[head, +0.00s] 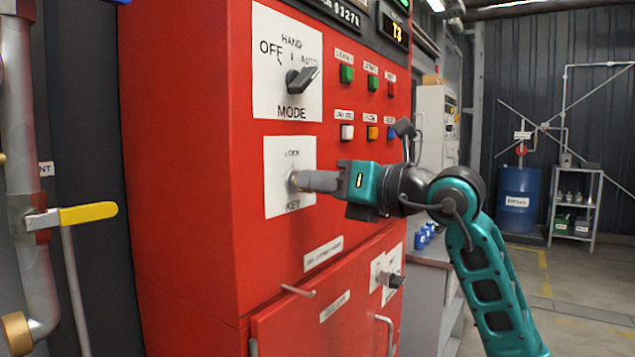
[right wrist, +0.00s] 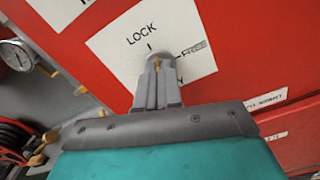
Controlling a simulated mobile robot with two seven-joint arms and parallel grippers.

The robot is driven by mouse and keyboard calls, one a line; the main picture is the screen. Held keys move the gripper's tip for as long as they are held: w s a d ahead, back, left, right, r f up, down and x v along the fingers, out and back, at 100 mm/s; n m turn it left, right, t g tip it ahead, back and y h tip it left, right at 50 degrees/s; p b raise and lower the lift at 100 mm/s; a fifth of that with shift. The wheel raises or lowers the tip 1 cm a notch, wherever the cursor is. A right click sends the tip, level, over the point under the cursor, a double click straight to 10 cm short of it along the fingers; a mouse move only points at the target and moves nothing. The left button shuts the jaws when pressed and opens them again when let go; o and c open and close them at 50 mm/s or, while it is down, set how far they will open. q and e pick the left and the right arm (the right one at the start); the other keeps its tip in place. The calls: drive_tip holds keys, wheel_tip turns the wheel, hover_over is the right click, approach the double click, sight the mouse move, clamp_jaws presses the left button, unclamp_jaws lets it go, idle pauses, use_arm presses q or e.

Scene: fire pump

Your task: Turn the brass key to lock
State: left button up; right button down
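The white key plate (head: 277,205) is on the front of the red cabinet, marked LOCK above and KEY below. The brass key shows in the right wrist view (right wrist: 157,88) as a thin brass strip between my fingers, at the lock in the plate's middle; most of it is hidden. My right gripper (head: 300,181) reaches in from the right with its fingertips at the lock. In the right wrist view its fingers (right wrist: 158,82) are close together on either side of the key. A short mark stands under the word LOCK. My left gripper is not in view.
The mode switch (head: 301,78) sits above the key plate. Several coloured buttons (head: 347,74) are to its right. A lower door has a small handle (head: 299,291) and a dark knob (head: 396,281). A pipe with a yellow lever (head: 88,212) stands at left.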

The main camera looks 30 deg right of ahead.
drive_tip(key=n+b, duration=0.1)
drive_tip(key=n, duration=0.3)
drive_tip(key=shift+b, duration=0.35)
drive_tip(key=c, duration=1.3)
unclamp_jaws()
